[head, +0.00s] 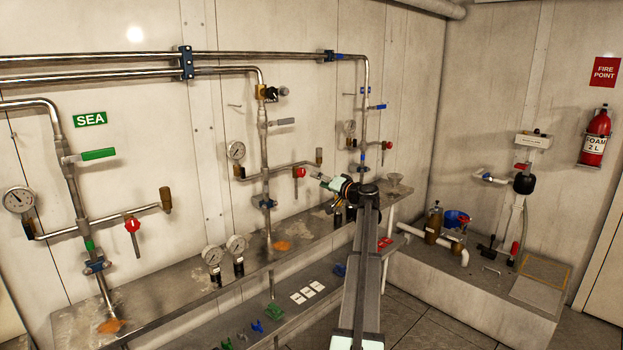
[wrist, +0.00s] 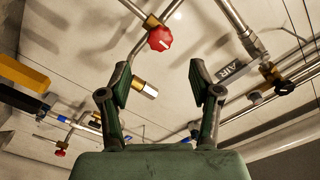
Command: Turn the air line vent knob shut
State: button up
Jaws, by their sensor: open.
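A red vent knob (head: 300,172) sits on a brass fitting on the middle pipe line, just left of my gripper (head: 318,178) in the head view. In the wrist view the same red knob (wrist: 160,39) is beyond the fingertips, at the top between them. A brass pipe end (wrist: 146,88) shows between the fingers. Whether the fingers touch it, I cannot tell.
Another red knob (head: 387,145) is on the right line and one (head: 132,224) on the left SEA line. Pressure gauges (head: 236,150) and pipes crowd the wall. The steel bench (head: 180,300) below holds gauges. A red extinguisher (head: 595,138) hangs far right.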

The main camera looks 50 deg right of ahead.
jog(key=shift+s+a, duration=0.2)
jog(key=shift+s, duration=1.05)
